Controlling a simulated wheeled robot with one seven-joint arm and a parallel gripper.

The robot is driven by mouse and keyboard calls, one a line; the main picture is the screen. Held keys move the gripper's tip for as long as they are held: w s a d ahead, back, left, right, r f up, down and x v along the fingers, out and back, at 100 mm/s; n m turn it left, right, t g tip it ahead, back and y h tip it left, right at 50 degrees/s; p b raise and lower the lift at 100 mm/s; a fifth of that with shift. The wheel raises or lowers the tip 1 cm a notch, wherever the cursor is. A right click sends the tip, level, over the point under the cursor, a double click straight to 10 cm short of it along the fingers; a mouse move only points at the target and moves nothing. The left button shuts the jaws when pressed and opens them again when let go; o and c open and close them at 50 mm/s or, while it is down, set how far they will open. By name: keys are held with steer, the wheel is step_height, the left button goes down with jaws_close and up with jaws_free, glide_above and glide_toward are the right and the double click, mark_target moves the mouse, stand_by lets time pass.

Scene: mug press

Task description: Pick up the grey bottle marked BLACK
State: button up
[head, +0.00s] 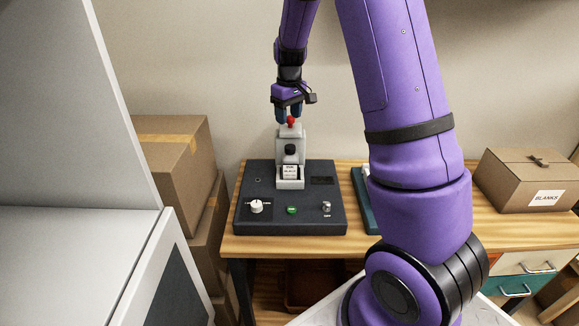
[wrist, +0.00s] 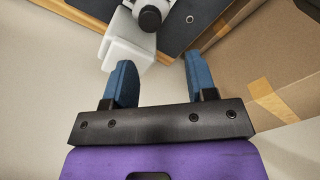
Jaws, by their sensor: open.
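A small bottle with a black cap (head: 290,151) and a pale label with dark print (head: 290,172) stands upright in a light grey holder (head: 290,184) on the dark machine. The print is too small to read surely. In the wrist view my gripper (wrist: 158,65) is open, with blue fingers apart and nothing held. A round black part (wrist: 150,18), likely the cap, lies beyond the fingertips, beside a white block (wrist: 128,50).
The machine's dark base (head: 262,181) carries a white dial (head: 256,206), a green button (head: 292,210) and a small switch (head: 327,208). A BLANKS box (head: 530,180) stands right on the wooden table (head: 270,245). Cardboard boxes (head: 170,155) are stacked left.

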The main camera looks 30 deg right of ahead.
mark_target(290, 146)
steer(key=f, duration=0.1)
steer(key=w+d+f, duration=0.1)
steer(key=f, duration=0.1)
steer(key=shift+w, duration=0.1)
steer(key=f, duration=1)
steer(key=shift+d, duration=0.25)
jaws_close()
